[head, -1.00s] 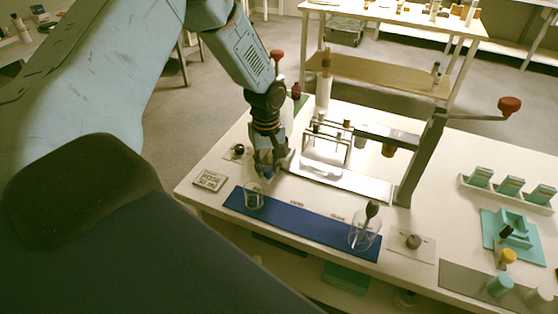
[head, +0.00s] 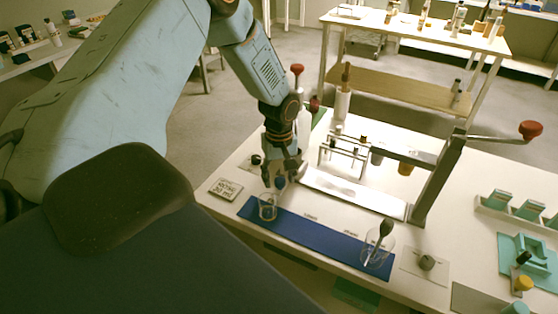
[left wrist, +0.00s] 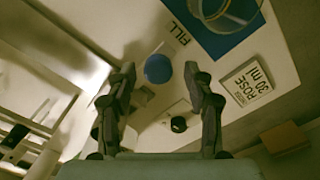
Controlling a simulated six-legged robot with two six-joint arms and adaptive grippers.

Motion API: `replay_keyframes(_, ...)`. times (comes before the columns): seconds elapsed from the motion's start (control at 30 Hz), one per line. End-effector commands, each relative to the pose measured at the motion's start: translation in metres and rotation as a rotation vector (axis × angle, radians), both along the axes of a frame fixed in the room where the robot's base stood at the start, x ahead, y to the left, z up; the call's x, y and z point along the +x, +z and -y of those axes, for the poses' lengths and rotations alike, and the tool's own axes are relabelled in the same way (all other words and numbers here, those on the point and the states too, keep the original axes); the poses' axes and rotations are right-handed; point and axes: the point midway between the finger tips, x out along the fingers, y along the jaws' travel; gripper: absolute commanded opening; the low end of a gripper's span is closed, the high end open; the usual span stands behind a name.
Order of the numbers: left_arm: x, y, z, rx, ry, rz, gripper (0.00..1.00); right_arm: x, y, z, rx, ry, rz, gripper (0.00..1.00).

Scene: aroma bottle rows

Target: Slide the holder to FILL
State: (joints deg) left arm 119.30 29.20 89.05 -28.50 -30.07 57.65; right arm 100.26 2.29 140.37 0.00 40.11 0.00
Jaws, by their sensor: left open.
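My left gripper (head: 277,182) hangs over the bench near the left end of a pale metal track (head: 355,193). It also shows in the left wrist view (left wrist: 160,78), open, with nothing between its fingers that I can see held. A round blue knob (left wrist: 158,68) lies in line with the gap between the fingertips; I cannot tell whether they touch it. The FILL label (left wrist: 178,32) is printed beside the knob, near the blue mat (left wrist: 225,40). No holder shows clearly apart from the knob and track. My right gripper is out of view.
A glass beaker (head: 267,208) stands on the mat's left end, close to my gripper. Another beaker (head: 378,250) with a dark-topped tool stands at its right. A ROSE 30 ml card (head: 225,189) lies left. A red-knobbed lever press (head: 437,180) rises behind.

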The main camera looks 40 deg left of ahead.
Motion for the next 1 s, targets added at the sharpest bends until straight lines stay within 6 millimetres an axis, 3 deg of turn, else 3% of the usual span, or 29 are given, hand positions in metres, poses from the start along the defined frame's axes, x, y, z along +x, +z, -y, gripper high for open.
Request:
replay_keyframes(0.23,0.001,0.011,0.001,-0.002,0.001,0.001,0.52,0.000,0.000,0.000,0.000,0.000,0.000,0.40)
replay_keyframes(0.7,0.001,0.099,0.002,0.000,0.000,0.004,0.52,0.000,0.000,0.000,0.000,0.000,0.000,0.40)
replay_keyframes(1.0,0.000,0.120,0.002,0.001,0.000,-0.002,0.52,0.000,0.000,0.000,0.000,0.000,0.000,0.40)
